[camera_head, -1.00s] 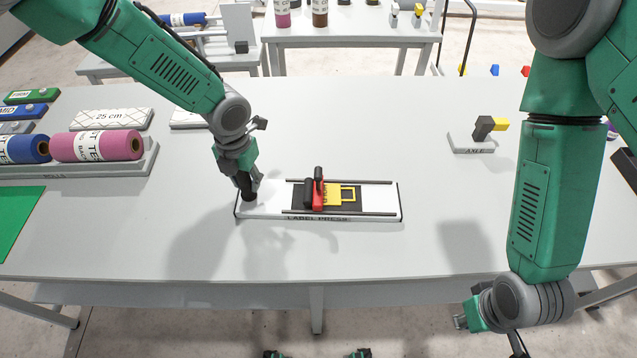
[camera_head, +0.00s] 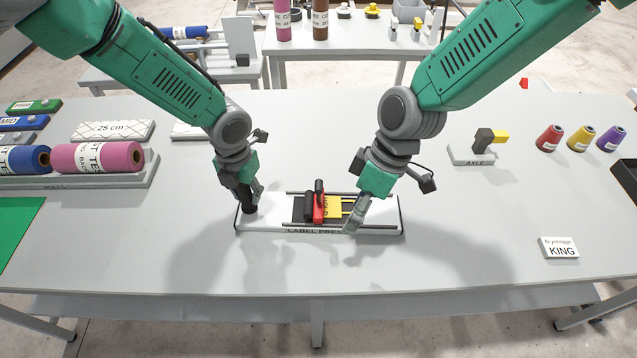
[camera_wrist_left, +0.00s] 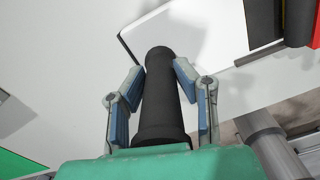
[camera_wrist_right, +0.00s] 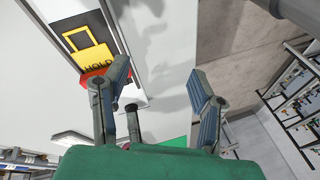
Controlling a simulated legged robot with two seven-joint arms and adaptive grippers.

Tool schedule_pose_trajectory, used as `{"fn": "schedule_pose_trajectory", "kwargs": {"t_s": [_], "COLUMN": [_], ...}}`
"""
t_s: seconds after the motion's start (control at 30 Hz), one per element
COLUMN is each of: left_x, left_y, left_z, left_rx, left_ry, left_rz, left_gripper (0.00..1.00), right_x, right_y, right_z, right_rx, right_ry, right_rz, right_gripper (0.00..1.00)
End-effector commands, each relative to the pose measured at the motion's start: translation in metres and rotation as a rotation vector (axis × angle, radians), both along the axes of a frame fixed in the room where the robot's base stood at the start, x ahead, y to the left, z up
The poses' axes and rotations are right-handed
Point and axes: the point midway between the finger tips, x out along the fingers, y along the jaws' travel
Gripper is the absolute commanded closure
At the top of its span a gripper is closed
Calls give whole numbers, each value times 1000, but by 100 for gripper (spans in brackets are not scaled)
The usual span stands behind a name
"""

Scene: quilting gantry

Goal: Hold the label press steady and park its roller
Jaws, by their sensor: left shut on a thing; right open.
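The label press (camera_head: 272,222) is a white plate with two dark rails on the table. On the rails sits a carriage with a black roller (camera_head: 308,206), a red part (camera_head: 318,207) and a yellow HOLD frame (camera_head: 334,206). The roller also shows in the left wrist view (camera_wrist_left: 297,22). My left gripper (camera_head: 248,205) is shut on the black upright post (camera_wrist_left: 160,100) at the plate's left end. My right gripper (camera_head: 355,218) is open and empty over the plate's right part. In the right wrist view, the HOLD frame (camera_wrist_right: 90,52) lies left of its fingers.
A rack (camera_head: 150,175) with blue and pink rolls stands at left, near a green mat (camera_head: 15,225). An axle stand (camera_head: 470,155), several coloured spools (camera_head: 580,139) and a KING card (camera_head: 560,248) are at right. The table's front strip is clear.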

Motion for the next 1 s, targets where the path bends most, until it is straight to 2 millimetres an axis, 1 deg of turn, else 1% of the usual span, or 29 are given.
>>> {"fn": "schedule_pose_trajectory", "kwargs": {"t_s": [0.03,0.1,0.13,0.23,0.3,0.37,0.47,0.8,1.0], "left_x": [-5,-5,-5,-5,-6,-6,-6,-6,-6], "left_y": [1,1,1,1,1,1,1,1,1], "left_z": [-5,-5,-5,-6,-6,-6,-6,-5,-5], "left_rx": [3,3,3,4,4,4,4,4,4], "left_ry": [12,12,12,11,12,12,12,12,12], "left_rz": [-2,-2,-2,-2,-2,-2,-2,-2,-2], "left_gripper": [100,100,100,100,100,100,100,100,100], "right_x": [24,48,56,75,82,85,86,86,87], "right_y": [6,13,15,20,22,24,28,54,64], "right_z": [19,41,49,68,74,74,65,2,-23], "right_rx": [36,72,84,106,115,117,117,118,117], "right_ry": [-76,-166,-199,-278,-309,-320,-322,-320,-322], "right_rz": [67,158,190,268,299,312,319,314,313], "right_gripper": [48,48,48,48,48,48,48,48,48]}}
